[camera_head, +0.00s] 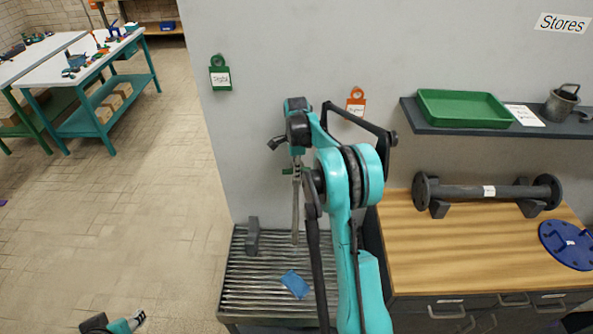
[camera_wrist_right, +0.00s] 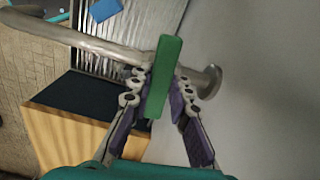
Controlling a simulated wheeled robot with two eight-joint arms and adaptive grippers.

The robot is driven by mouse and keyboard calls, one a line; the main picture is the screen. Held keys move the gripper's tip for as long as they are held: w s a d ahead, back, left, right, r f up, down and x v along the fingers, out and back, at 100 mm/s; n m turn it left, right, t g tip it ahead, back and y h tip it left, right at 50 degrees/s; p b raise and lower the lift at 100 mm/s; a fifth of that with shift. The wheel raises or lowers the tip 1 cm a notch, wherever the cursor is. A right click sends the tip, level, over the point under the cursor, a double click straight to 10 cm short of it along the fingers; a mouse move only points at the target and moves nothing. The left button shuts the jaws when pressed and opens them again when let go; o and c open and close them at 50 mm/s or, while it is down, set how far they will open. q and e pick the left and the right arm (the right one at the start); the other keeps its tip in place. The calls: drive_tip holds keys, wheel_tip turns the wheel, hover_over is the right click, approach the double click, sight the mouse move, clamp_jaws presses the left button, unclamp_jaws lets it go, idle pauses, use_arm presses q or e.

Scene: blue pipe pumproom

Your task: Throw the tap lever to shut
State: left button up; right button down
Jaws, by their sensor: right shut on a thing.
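The tap's green lever (camera_wrist_right: 164,78) stands between the fingers of my right gripper (camera_wrist_right: 160,92) in the right wrist view. The gripper is shut on it. The lever lies across the grey metal tap pipe (camera_wrist_right: 85,38), which runs to a round flange (camera_wrist_right: 209,81) on the wall. In the head view a little of the green lever (camera_head: 287,171) shows beside my right wrist; my arm hides most of the tap. The tap's long spout (camera_head: 295,212) hangs down over a ribbed drain. My left gripper (camera_head: 137,319) is small at the bottom left, away from the tap; its jaws are unclear.
The ribbed metal drain (camera_head: 262,268) holds a blue cloth (camera_head: 295,284) and a grey block (camera_head: 252,236). A wooden-topped cabinet (camera_head: 440,262) with a flanged pipe stands at right, below a shelf (camera_head: 465,129) with a green tray (camera_head: 462,92). The floor (camera_head: 130,220) at left is clear.

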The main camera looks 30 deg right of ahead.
drive_tip(key=shift+m, duration=0.8)
drive_tip(key=c, duration=1.4)
unclamp_jaws()
wheel_tip(320, 180, up, 12)
